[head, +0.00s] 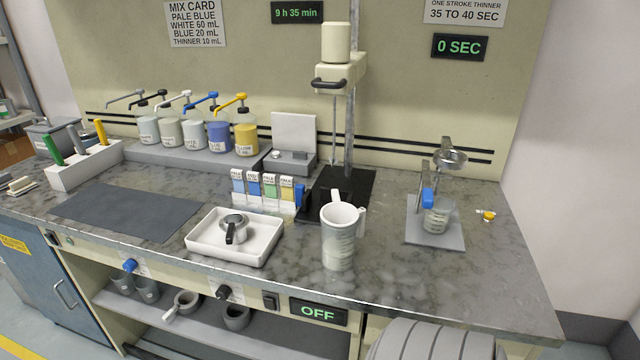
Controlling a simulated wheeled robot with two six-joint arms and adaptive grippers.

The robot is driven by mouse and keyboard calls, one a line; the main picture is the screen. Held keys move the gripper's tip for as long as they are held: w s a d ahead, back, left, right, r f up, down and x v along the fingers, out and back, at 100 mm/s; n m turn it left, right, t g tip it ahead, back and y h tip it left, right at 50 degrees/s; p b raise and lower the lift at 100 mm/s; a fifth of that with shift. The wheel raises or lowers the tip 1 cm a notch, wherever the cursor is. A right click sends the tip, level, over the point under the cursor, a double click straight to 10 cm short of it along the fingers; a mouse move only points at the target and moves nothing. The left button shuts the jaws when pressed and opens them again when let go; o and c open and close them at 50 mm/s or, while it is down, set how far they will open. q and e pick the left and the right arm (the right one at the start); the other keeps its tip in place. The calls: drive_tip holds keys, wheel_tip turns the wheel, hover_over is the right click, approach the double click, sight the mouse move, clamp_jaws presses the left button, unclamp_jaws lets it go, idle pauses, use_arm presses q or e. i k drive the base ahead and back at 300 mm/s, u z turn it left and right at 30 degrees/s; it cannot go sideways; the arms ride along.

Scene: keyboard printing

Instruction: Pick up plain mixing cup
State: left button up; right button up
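No cup carries a label I can read as plain mixing cup. A tall translucent cup with a handle and faint markings (339,245) stands upright on the front of the bench, right of centre. A white upright piece shows at its rim. A smaller clear cup (438,218) stands on a grey plate at the right, beside a blue clip. Several grey cups sit on the shelf under the bench, among them a dark one (236,318) and one with a handle (184,303). Neither of my grippers is in view.
A white tray (199,244) holding a metal cup (235,228) lies left of the tall cup. Colored cards (262,189) and a mixer stand (350,185) are behind. Pump bottles (219,138) line the back. A dark mat (125,212) lies bare at left.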

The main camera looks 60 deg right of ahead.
sight(436, 219)
drive_tip(key=u, duration=0.95)
drive_tip(key=k, duration=1.65)
drive_tip(key=z, duration=1.8)
